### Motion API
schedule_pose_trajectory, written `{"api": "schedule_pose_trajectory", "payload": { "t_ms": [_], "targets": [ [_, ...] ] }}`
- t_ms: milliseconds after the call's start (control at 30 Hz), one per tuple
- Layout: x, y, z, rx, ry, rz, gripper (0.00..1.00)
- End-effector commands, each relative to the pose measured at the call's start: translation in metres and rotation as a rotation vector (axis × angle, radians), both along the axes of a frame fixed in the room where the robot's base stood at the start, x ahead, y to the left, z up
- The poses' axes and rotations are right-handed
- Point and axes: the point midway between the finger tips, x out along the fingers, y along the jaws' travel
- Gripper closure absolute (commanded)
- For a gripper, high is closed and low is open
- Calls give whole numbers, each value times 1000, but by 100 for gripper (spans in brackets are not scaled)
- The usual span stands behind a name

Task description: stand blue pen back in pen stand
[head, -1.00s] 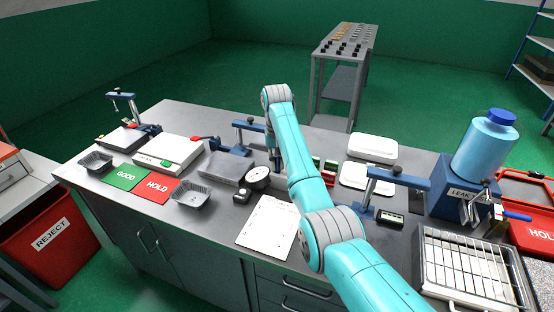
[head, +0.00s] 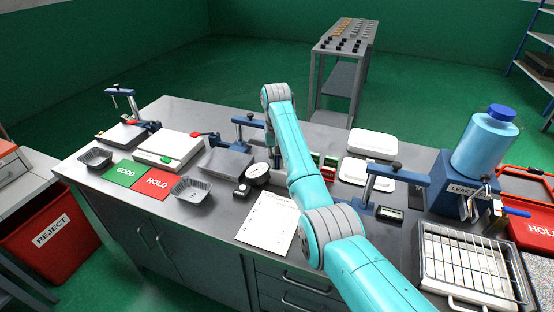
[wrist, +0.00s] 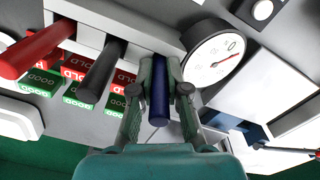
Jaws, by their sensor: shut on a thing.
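The blue pen (wrist: 160,92) is between the two fingers of my gripper (wrist: 160,95) in the wrist view, and the gripper is shut on it. The pen stand (wrist: 142,22) is a pale grey block at the top of the wrist view, holding a red pen (wrist: 32,53) and a black pen (wrist: 101,72). The blue pen lines up beside the black pen, roughly parallel to it. Its far end meets the stand's edge in the picture; I cannot tell whether it is in a hole or how deep. In the head view my arm hides most of the gripper and pen.
A round dial gauge (wrist: 213,56) stands close beside the gripper, and it also shows in the head view (head: 257,173). Green and red GOOD and HOLD labels (wrist: 80,92) lie by the stand. A white sheet (head: 267,222) lies in front; a blue clamp (head: 372,190) stands to the right.

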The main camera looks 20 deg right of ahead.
Motion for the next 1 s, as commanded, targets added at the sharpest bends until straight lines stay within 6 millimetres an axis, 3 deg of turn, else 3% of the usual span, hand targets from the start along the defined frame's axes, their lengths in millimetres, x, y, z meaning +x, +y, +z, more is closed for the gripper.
{"api": "schedule_pose_trajectory", "payload": {
  "t_ms": [333,367,467,1000],
  "targets": [
    [0,0,-2,0,0,0,100],
    [0,0,-2,0,0,0,80],
    [0,0,-2,0,0,0,56],
    [0,0,-2,0,0,0,56]
  ]
}}
